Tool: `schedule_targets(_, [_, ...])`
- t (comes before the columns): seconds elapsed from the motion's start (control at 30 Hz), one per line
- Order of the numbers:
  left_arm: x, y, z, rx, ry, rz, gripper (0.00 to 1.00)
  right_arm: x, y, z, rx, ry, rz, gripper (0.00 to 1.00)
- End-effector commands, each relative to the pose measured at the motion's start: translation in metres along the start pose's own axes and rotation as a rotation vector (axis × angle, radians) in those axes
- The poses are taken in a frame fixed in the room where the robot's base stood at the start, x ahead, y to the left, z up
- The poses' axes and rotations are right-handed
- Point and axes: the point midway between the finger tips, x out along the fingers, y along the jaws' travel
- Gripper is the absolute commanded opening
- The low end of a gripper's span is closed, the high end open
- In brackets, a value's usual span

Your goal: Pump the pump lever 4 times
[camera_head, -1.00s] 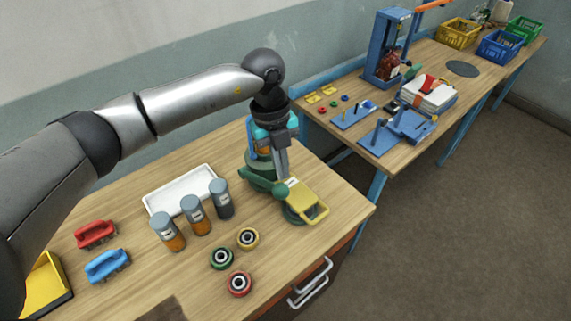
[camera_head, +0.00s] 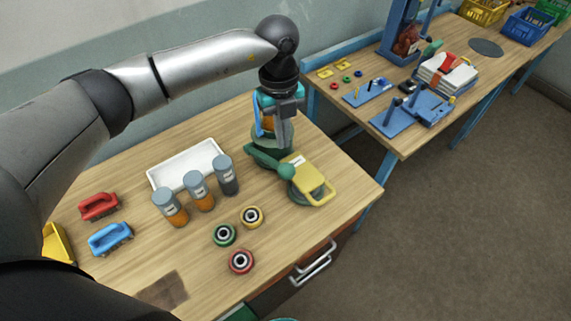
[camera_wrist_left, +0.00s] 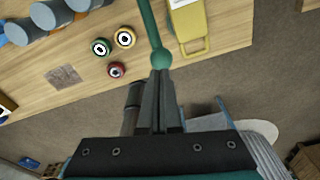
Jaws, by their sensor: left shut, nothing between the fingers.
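The pump lever (camera_head: 266,160) is a green bar ending in a round green knob (camera_head: 286,171). It slopes down toward the front of the green pump, beside a yellow-handled piece (camera_head: 315,183). My left gripper (camera_head: 287,150) is shut and empty, pointing down over the knob. In the left wrist view the closed fingertips (camera_wrist_left: 160,76) overlap the bottom edge of the knob (camera_wrist_left: 161,58); I cannot tell whether they touch. My gripper hides part of the pump body behind it. My right gripper is not in view.
Several bottles (camera_head: 198,191) and a white tray (camera_head: 160,188) stand left of the pump. Rings in green, yellow and red (camera_head: 241,262) lie in front. Red and blue handled brushes (camera_head: 110,238) are at far left. A second bench (camera_head: 400,142) stands at right.

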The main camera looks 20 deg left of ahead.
Motion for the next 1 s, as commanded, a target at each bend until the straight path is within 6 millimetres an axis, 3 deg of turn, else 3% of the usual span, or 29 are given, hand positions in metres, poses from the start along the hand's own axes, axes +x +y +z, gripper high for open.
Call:
schedule_targets(0.3, [0.044, 0.000, 0.000, 0.001, 0.002, 0.000, 0.00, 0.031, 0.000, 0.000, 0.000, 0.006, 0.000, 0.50])
schedule_targets(0.8, [0.050, 0.000, -0.001, 0.001, 0.001, 0.000, 0.00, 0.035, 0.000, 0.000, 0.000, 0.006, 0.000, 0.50])
schedule_targets(1.0, [0.067, 0.000, 0.001, 0.001, 0.002, 0.001, 0.00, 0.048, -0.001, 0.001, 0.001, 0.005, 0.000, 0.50])
